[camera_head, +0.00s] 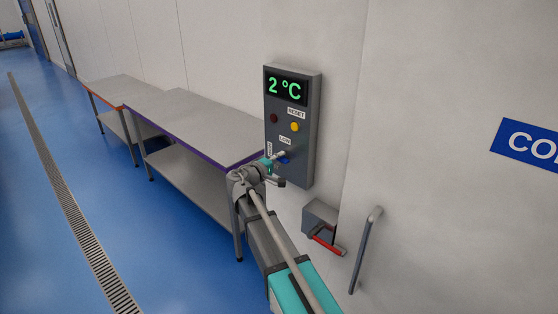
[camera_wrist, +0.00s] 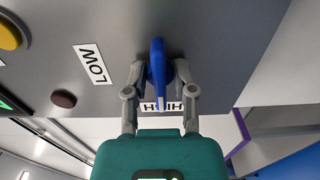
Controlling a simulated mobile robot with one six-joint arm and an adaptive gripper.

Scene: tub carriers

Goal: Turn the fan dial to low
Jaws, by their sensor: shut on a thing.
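The blue fan dial (camera_wrist: 157,75) sits on the grey control panel between the two fingertips of my gripper (camera_wrist: 160,72). My gripper is shut on it, one finger on each side. The dial's lower end in the wrist view lies over the HIGH label (camera_wrist: 148,106). The LOW label (camera_wrist: 91,64) is to the left of the dial there. In the head view my gripper (camera_head: 281,156) reaches the lower part of the panel (camera_head: 308,130) and partly hides the dial (camera_head: 285,161). The LOW label (camera_head: 285,140) shows just above the dial.
The panel has a green 2 °C display (camera_head: 285,86), a yellow RESET button (camera_head: 295,127) and a dark red lamp (camera_head: 274,118). Steel tables (camera_head: 190,118) stand to the left. A grey box with a red lever (camera_head: 327,246) and a vertical handle (camera_head: 365,250) are lower right.

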